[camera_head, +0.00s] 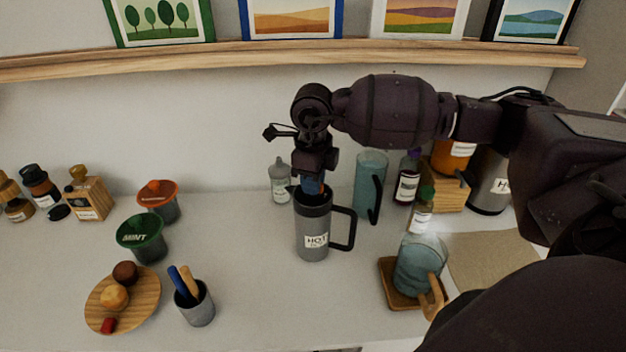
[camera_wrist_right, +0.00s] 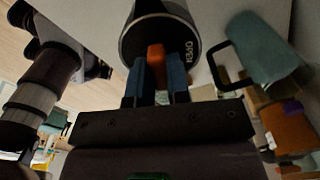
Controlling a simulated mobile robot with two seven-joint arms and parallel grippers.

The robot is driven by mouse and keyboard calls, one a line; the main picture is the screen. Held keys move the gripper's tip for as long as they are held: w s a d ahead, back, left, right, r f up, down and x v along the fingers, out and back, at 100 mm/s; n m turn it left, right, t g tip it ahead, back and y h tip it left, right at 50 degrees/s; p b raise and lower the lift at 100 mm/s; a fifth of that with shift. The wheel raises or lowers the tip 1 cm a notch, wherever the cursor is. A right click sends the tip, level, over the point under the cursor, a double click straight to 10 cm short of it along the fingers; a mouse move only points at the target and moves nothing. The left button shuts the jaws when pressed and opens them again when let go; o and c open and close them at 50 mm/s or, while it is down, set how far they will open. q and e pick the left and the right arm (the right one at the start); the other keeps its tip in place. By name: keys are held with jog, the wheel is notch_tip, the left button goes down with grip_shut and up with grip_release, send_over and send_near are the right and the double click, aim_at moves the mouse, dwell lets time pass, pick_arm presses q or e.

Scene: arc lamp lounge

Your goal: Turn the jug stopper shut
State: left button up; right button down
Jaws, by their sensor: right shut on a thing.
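The grey jug (camera_head: 313,240) with a HOT label and a black handle stands upright in the middle of the counter. Its dark round stopper (camera_wrist_right: 150,38) sits in the mouth, facing the right wrist camera, with an orange tab (camera_wrist_right: 156,58) and the word OPEN at its edge. My right gripper (camera_head: 313,186) is above the jug, pointing down. In the wrist view its blue fingers (camera_wrist_right: 157,82) are shut on the orange tab, one on each side. The fingers and the arm hide part of the stopper in the head view. My left gripper is not in view.
A teal pitcher (camera_head: 370,183) and a grey bottle (camera_head: 280,184) stand close behind the jug. A glass mug (camera_head: 417,266) sits on a wooden coaster at right. A cup with sticks (camera_head: 196,308) and a round wooden board (camera_head: 142,288) are at left. A picture shelf (camera_head: 250,58) runs above.

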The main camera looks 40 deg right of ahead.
jog(key=c, duration=1.1)
grip_release()
jog(key=shift+r, duration=0.1)
notch_tip(320, 180, up, 11)
jog(key=shift+f, duration=0.15)
